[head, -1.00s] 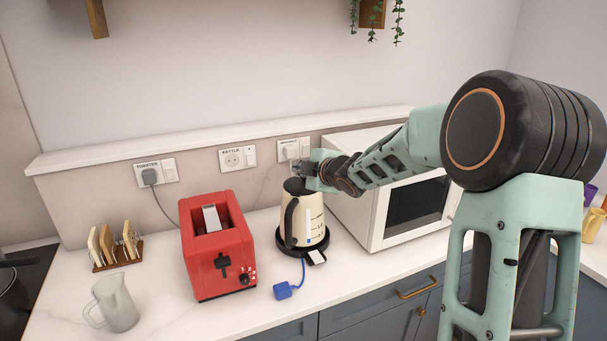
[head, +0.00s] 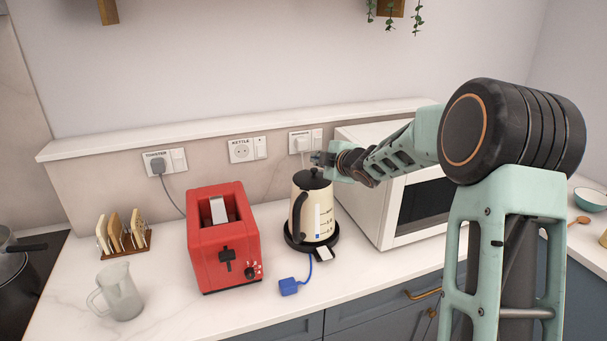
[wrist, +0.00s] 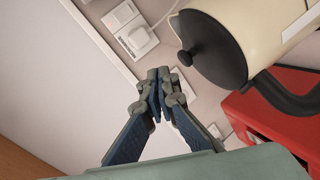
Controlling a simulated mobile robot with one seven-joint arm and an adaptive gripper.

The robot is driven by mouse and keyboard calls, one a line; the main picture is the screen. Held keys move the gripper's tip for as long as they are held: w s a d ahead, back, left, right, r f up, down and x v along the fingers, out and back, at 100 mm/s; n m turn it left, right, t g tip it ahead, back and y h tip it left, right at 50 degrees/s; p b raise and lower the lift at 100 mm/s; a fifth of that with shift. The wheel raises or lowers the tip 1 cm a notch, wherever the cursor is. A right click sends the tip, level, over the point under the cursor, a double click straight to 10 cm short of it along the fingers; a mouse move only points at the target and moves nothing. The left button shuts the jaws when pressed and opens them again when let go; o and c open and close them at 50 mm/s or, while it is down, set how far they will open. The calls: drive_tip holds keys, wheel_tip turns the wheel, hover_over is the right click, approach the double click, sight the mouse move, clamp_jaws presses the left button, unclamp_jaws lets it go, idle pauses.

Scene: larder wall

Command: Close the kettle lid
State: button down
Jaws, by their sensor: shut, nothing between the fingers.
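The cream kettle (head: 314,212) stands upright on its black base (head: 296,243) on the counter, between the red toaster and the microwave. Its black lid (head: 313,177) lies flat across the top and looks closed, with its knob facing up. In the wrist view the lid (wrist: 215,60) covers the kettle's mouth, and the kettle body (wrist: 245,18) shows at the upper right. My gripper (head: 318,158) is just above and behind the lid's right side in the head view. In the wrist view my gripper (wrist: 158,74) has its fingertips together, empty, and apart from the lid knob.
The red toaster (head: 222,250) is left of the kettle and the white microwave (head: 372,215) is close on its right. A blue plug (head: 289,287) lies on the counter in front. A clear jug (head: 121,292) and a toast rack (head: 125,250) stand further left.

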drive_tip(key=shift+w+d+f, duration=0.2)
drive_tip(key=shift+w+f, duration=0.3)
drive_tip(key=shift+f, duration=0.15)
idle(0.4)
